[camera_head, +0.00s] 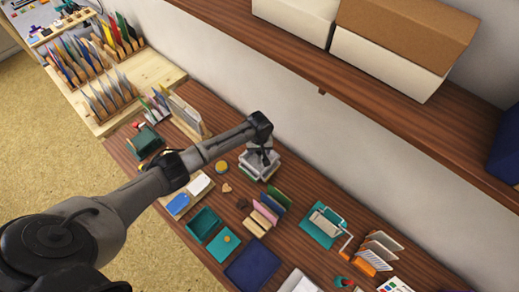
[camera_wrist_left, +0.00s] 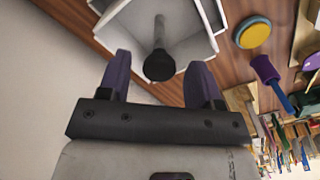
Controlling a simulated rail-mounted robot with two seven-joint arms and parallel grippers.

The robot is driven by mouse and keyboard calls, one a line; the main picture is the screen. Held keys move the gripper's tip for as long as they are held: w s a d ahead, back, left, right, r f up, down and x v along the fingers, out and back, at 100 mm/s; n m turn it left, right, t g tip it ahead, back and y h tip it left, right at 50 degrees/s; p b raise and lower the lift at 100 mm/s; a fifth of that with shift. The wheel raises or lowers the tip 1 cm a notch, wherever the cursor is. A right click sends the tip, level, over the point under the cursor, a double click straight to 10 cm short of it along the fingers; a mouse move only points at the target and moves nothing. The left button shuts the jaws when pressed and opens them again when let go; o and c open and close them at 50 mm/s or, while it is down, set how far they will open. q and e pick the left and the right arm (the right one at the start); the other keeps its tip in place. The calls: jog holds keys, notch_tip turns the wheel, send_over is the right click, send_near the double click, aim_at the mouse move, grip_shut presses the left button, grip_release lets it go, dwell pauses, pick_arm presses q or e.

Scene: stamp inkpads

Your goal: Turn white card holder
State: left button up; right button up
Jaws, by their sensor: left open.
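The white card holder (camera_head: 256,168) stands on the wooden table near the wall, partly covered by my left gripper (camera_head: 262,152). In the left wrist view, the holder (camera_wrist_left: 190,45) shows as a pale, angular tray with a grey post (camera_wrist_left: 159,35) ending in a dark round knob. My left gripper (camera_wrist_left: 160,85) is open there, with its two dark purple fingers apart. The knob appears in the gap between the fingertips; whether they touch it I cannot tell. My right gripper is in neither view.
A yellow round pad (camera_head: 222,167) lies left of the holder. Coloured cards (camera_head: 268,209) stand in front of it, with a teal tray (camera_head: 204,224) nearer. A teal stand (camera_head: 321,227) is to the right. A shelf with boxes (camera_head: 390,50) overhangs behind.

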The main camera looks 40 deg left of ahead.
pick_arm(q)
jog(key=shift+c, duration=0.4)
grip_shut()
